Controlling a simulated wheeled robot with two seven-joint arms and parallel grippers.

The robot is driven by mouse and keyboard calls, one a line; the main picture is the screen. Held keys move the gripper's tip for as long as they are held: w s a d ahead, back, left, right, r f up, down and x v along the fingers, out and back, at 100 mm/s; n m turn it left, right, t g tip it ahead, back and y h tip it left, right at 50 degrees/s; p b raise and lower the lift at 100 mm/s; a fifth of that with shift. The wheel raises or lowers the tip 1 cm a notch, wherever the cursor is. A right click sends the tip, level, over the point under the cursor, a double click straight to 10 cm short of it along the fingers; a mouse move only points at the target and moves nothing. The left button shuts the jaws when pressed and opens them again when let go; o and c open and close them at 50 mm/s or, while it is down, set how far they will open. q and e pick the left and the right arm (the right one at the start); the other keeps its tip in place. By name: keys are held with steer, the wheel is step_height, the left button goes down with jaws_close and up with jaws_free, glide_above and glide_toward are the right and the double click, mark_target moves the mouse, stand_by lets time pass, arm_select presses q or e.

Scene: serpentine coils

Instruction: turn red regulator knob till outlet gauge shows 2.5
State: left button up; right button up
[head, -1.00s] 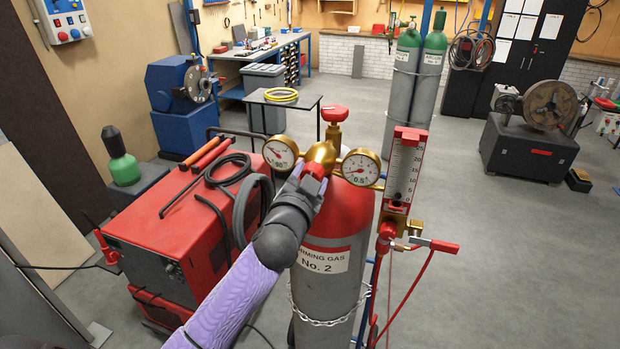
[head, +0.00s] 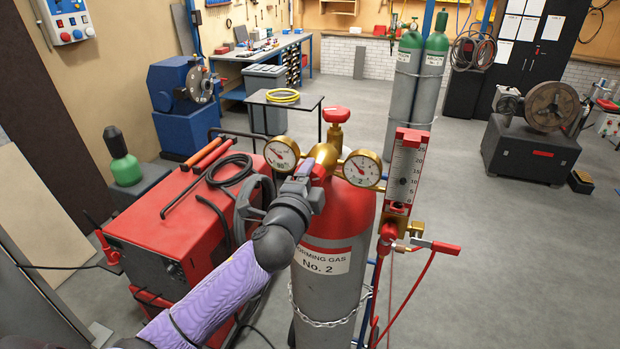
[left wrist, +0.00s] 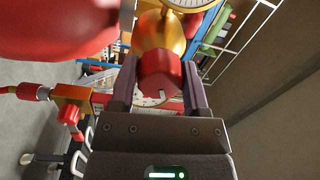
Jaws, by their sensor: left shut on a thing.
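The red regulator knob (left wrist: 158,72) sits between the two fingers of my left gripper in the left wrist view, and they are shut on it. In the head view my left gripper (head: 310,178) covers most of the knob. The brass regulator (head: 326,154) is behind it, on top of the red-shouldered gas cylinder (head: 350,208) labelled No. 2. The outlet gauge (head: 362,168) is on the right of the regulator; its needle is too small to read exactly. The other gauge (head: 281,153) is on the left. My right gripper is not in view.
A flowmeter (head: 405,168) with a red hose stands right of the outlet gauge. The red cylinder valve handle (head: 337,115) rises behind the regulator. A red machine (head: 185,230) with black cables is close on the left. Open floor lies to the right.

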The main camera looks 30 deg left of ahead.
arm_select(q)
steer(key=shift+m, duration=0.7)
steer(key=o, duration=1.3)
steer(key=b+v, duration=0.2)
steer(key=v, duration=0.8)
steer(key=shift+b, duration=0.3)
